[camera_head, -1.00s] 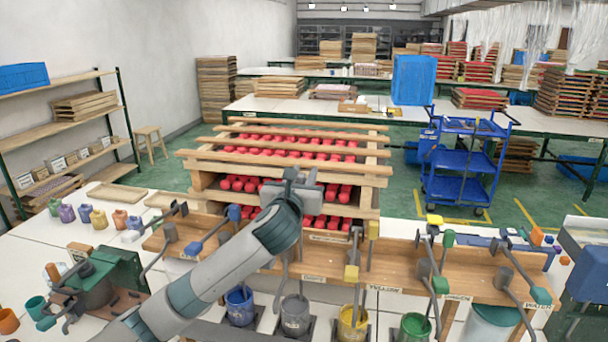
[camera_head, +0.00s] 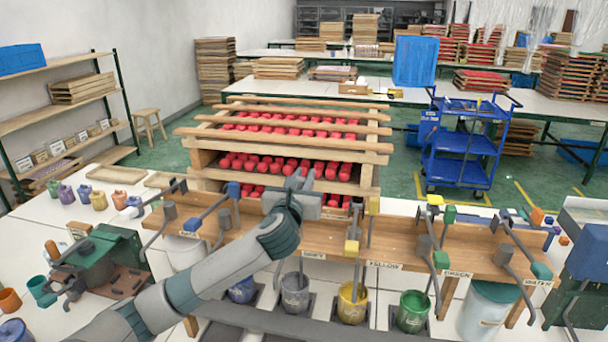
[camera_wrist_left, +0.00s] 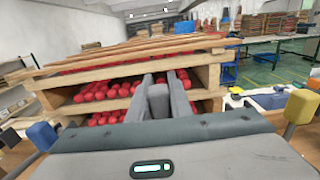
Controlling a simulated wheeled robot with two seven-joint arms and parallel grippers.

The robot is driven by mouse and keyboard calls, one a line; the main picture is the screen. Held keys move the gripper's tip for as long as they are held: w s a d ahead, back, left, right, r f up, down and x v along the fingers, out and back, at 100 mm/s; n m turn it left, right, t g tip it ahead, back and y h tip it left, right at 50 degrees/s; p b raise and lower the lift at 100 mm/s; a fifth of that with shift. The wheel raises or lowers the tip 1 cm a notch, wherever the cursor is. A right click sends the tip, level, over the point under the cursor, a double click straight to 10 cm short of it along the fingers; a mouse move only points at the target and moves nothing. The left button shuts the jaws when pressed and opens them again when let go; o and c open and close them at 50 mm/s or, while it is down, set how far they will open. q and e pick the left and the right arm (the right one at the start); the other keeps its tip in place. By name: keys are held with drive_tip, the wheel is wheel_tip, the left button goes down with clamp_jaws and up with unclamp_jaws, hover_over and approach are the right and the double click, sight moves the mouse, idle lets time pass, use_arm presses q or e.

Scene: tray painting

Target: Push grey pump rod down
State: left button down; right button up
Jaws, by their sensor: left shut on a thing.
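My left gripper (camera_head: 298,186) is above the wooden pump bench (camera_head: 335,240), near its middle, over the grey pump. In the left wrist view the two fingers (camera_wrist_left: 163,84) are shut on a grey block (camera_wrist_left: 158,101), which looks like the handle of the grey pump rod. The lower rod (camera_head: 301,264) shows below the bench front and runs down toward the grey paint bucket (camera_head: 295,293). My wrist hides most of the handle and upper rod in the head view. My right gripper is not in view.
A yellow pump handle (camera_head: 374,205) stands just right of my gripper, and a blue one (camera_head: 233,190) stands to the left. Yellow (camera_head: 352,303) and green (camera_head: 412,311) buckets stand below the bench. A wooden rack (camera_head: 375,158) with red pieces is close behind.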

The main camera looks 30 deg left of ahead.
use_arm(q)
drive_tip(key=c, duration=1.6)
unclamp_jaws()
drive_tip(key=shift+s, duration=0.1)
drive_tip(key=shift+s+d, duration=0.15)
drive_tip(key=shift+s, duration=0.3)
drive_tip(key=b+v, duration=0.1)
drive_tip(key=v, duration=1.5)
drive_tip(key=shift+s+d+b, duration=0.1)
drive_tip(key=shift+s+b, duration=0.05)
drive_tip(key=shift+b, duration=0.25)
drive_tip(key=shift+c, duration=0.3)
